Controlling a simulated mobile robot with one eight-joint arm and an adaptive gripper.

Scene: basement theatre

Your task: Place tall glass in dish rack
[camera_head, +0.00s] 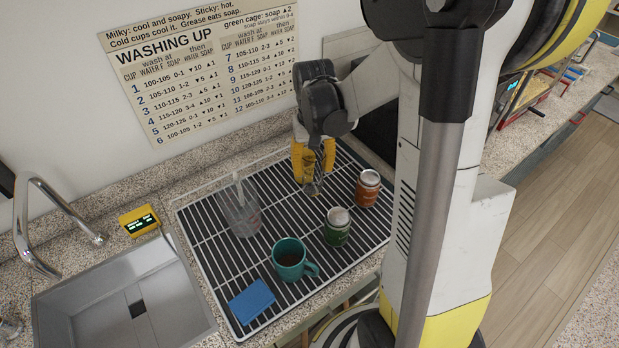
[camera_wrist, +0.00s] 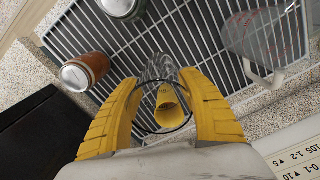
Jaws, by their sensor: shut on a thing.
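The tall glass (camera_wrist: 160,68) is clear and sits between my yellow fingers; its round rim faces the wrist camera. A yellow patch shows inside the rim, and I cannot tell whether it is a finger seen through the glass. My gripper (camera_wrist: 160,88) is shut on the glass. In the head view my gripper (camera_head: 314,168) hangs over the back right of the dish rack (camera_head: 222,268), with part of the glass (camera_head: 314,187) below the fingers. The rack is a wide white wire grid on the counter. I cannot tell whether the glass touches the wires.
On the rack stand a clear jug (camera_head: 240,215) at left, a teal mug (camera_head: 289,262), a green can (camera_head: 337,228) and an orange can (camera_head: 367,189), with a blue sponge (camera_head: 252,301) at front. A sink (camera_head: 125,300) lies left; the wall is behind.

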